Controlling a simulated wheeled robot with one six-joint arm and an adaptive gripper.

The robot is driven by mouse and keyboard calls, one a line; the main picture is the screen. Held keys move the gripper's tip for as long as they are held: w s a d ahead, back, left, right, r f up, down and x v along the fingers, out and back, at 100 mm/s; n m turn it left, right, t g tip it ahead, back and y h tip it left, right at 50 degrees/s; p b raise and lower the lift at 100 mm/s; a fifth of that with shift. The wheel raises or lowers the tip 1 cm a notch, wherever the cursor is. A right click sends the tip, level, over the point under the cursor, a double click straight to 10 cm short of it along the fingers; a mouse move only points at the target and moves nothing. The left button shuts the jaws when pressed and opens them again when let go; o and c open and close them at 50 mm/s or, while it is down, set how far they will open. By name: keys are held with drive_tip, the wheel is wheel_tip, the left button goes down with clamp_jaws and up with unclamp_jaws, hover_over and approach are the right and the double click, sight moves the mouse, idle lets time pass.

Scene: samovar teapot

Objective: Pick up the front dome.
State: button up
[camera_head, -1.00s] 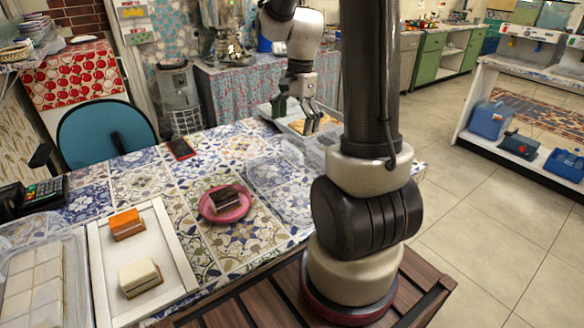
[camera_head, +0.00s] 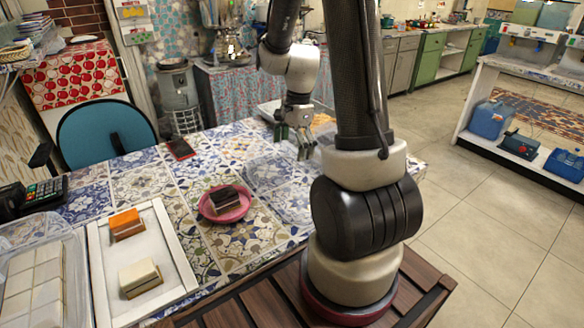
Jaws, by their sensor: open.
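A clear, see-through dome (camera_head: 292,206) lies on the tiled tabletop to the right of the pink plate, nearest my base. Another faint clear cover (camera_head: 267,171) shows just behind it. Their outlines are hard to make out against the tile pattern. My gripper (camera_head: 294,146) is open and empty, pointing down, above and beyond the front dome in the picture. It does not appear to touch either cover. My arm hides part of the table's right side.
A pink plate (camera_head: 212,212) with a dark-topped cake (camera_head: 225,199) stands left of the domes. A white tray (camera_head: 172,235) with two cake pieces is at the left. A phone (camera_head: 180,149) lies farther back. A tray (camera_head: 268,108) is partly hidden behind my gripper.

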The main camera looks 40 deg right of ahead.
drive_tip(key=c, duration=1.4)
drive_tip(key=shift+r, duration=0.1)
